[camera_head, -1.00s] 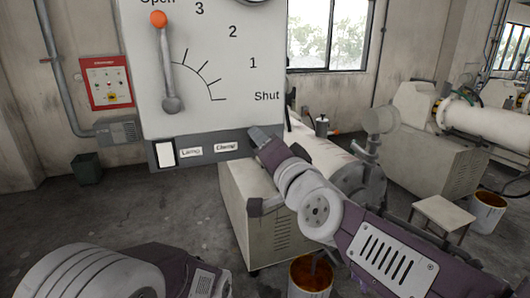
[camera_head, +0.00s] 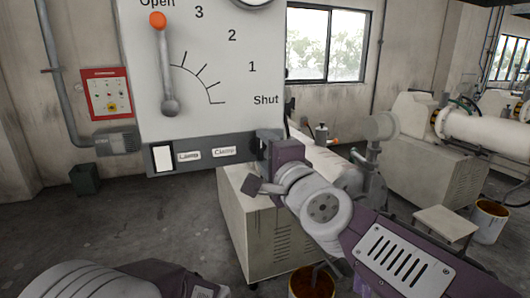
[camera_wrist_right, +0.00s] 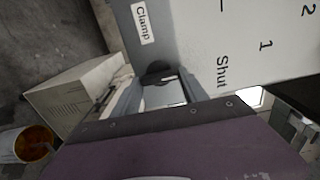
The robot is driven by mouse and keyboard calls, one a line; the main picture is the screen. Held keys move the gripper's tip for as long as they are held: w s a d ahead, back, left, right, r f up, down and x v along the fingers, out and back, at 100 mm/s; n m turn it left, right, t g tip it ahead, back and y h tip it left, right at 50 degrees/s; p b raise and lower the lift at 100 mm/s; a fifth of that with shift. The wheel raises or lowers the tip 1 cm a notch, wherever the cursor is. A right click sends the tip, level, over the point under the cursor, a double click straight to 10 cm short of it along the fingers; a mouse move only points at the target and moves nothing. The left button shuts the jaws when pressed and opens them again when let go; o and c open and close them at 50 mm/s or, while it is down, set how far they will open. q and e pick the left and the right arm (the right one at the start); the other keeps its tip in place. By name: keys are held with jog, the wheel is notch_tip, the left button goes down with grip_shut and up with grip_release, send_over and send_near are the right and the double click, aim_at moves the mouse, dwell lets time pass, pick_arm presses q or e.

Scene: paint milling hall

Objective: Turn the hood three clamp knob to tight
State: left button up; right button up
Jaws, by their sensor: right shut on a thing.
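The hood panel (camera_head: 215,70) fills the upper left of the head view. A "Clamp" label (camera_head: 224,152) sits on its dark lower strip. The clamp knob (camera_wrist_right: 158,69) is a dark round shape beside that label in the right wrist view, mostly hidden by the fingers. My right gripper (camera_head: 264,146) is at the strip's right end, with its fingers (camera_wrist_right: 166,82) shut on the knob. The knob's turn position cannot be read. My left gripper is out of view; only part of my left arm shows at the bottom left.
The panel's orange-tipped lever (camera_head: 158,20) points up to "Open". A "Lamp" label (camera_head: 188,156) and white switch (camera_head: 163,157) lie left of the clamp label. A beige machine cabinet (camera_head: 255,225) stands below, with a paint bucket (camera_head: 313,284) in front.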

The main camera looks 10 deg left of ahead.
dwell(0.4)
jog(key=o, duration=1.4)
jog(key=shift+w+f, duration=0.1)
